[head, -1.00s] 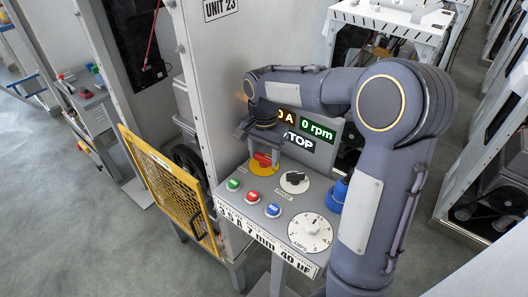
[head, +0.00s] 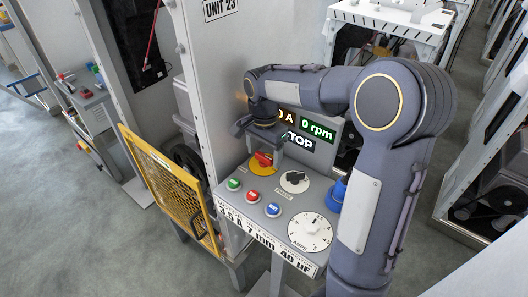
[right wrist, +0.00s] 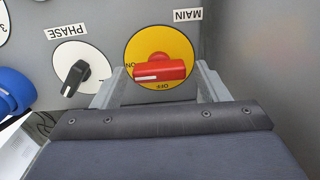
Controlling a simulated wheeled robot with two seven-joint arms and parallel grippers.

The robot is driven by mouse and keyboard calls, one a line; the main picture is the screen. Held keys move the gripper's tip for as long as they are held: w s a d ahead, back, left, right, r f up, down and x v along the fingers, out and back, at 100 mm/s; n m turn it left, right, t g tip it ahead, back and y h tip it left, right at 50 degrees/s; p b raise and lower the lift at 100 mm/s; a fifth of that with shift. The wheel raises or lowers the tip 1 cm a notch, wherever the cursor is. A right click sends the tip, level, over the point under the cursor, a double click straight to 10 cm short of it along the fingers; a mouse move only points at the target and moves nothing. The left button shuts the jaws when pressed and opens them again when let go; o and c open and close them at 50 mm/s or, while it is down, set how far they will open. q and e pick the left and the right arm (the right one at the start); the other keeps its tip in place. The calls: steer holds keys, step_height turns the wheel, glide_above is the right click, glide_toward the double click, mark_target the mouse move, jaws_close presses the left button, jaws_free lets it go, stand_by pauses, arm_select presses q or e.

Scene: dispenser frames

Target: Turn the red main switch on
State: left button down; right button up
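The red main switch (head: 263,159) is a red handle on a yellow disc on the sloped control panel (head: 272,200). In the right wrist view, which shows the panel upside down, the handle (right wrist: 160,71) lies level across the disc. The white mark on its left end points at the ON label; OFF is at the bottom of the disc. My right gripper (right wrist: 157,84) is open, one finger on each side of the handle, with gaps between. In the head view my right gripper (head: 268,146) is just above the switch. My left gripper is out of view.
A black PHASE knob (head: 295,181), green, red and blue buttons, a white AMPS dial (head: 310,231) and a blue part (head: 338,195) share the panel. The display (head: 306,130) reads 0 rpm and STOP. A yellow mesh guard (head: 172,190) stands open at left.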

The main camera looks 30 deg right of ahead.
mark_target(264, 155)
steer(key=shift+o, duration=0.3)
step_height(264, 155, up, 8)
steer(key=shift+f, duration=0.1)
stand_by(0.3)
stand_by(0.4)
